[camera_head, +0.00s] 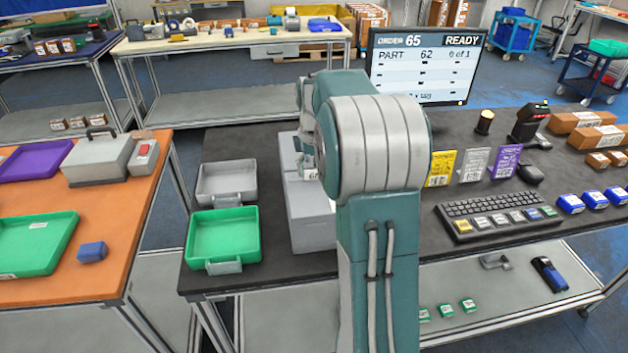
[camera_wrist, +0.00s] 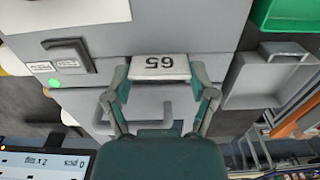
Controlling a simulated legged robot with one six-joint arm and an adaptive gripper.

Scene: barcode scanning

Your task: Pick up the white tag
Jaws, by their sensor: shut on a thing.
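The white tag (camera_wrist: 160,67) shows in the wrist view between my fingertips, with a dark "65" that appears upside down. My gripper (camera_wrist: 161,82) is shut on it, one finger at each side. In the head view, my gripper (camera_head: 309,168) is over the grey drawer unit (camera_head: 312,225) and partly hidden by my arm. A small edge of the white tag (camera_head: 312,174) shows there.
A green tray (camera_head: 222,236) and a grey tray (camera_head: 227,180) stand left of the drawer unit. A monitor (camera_head: 425,68) reads "ORDER 65 READY". To the right are yellow, grey and purple cards (camera_head: 506,160), a keyboard (camera_head: 498,212), a scanner (camera_head: 530,122) and boxes.

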